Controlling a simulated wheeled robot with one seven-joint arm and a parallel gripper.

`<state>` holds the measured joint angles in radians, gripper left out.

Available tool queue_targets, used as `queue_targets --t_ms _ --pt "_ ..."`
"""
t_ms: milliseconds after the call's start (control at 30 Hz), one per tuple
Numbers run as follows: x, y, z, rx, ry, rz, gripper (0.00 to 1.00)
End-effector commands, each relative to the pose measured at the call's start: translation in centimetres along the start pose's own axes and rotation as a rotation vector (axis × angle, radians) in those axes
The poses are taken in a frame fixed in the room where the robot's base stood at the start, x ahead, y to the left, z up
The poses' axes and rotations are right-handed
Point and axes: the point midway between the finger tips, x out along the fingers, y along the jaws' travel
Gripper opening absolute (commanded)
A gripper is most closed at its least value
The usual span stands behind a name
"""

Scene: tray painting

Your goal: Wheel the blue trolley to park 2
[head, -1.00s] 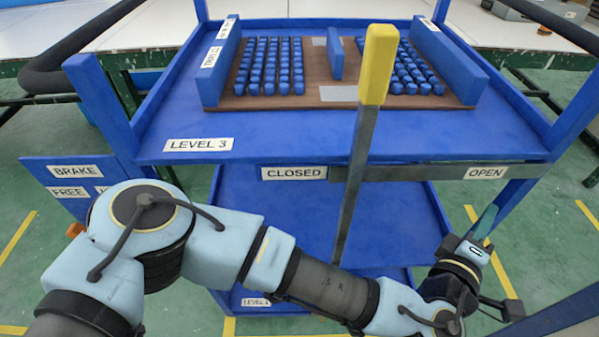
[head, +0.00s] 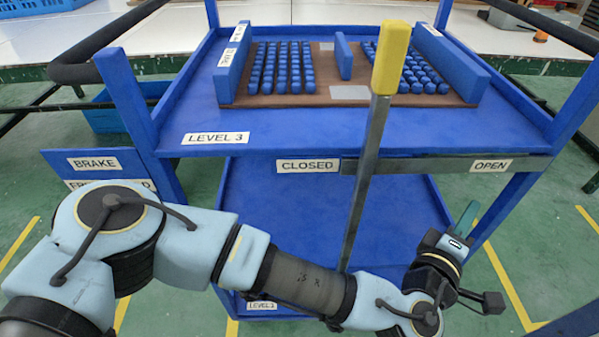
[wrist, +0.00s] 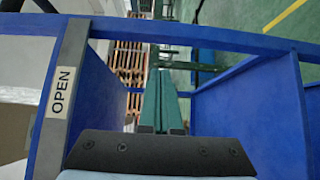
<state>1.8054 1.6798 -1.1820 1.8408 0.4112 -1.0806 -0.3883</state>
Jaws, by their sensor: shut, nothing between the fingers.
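The blue trolley (head: 230,125) stands in front of me in the head view, with a tray on its level 3 shelf and a lower shelf beneath. A lever with a yellow handle (head: 390,58) rises in front of it, between the CLOSED label (head: 308,166) and the OPEN label (head: 491,166). My gripper (head: 466,218) is at the trolley's right front, below the OPEN label, and looks apart from the lever. In the wrist view its green fingers (wrist: 163,100) are together and empty, beside the trolley's blue frame. No park 2 marking is readable.
A BRAKE sign (head: 95,163) with a partly hidden FREE label is at the trolley's left. The tray (head: 350,93) carries several rows of blue pieces. White-topped tables (head: 330,12) stand behind. Green floor with yellow lines (head: 22,242) shows on both sides.

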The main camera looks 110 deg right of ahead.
Motion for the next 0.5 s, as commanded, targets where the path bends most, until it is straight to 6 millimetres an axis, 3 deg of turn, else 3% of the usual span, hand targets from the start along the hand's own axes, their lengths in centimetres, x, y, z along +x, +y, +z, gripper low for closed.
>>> queue_targets --t_ms 300,500 --pt "-5.9 -0.1 0.4 -0.002 -0.006 -0.002 0.00" --pt "-8.8 -0.1 0.3 -0.001 -0.005 -0.002 0.00"
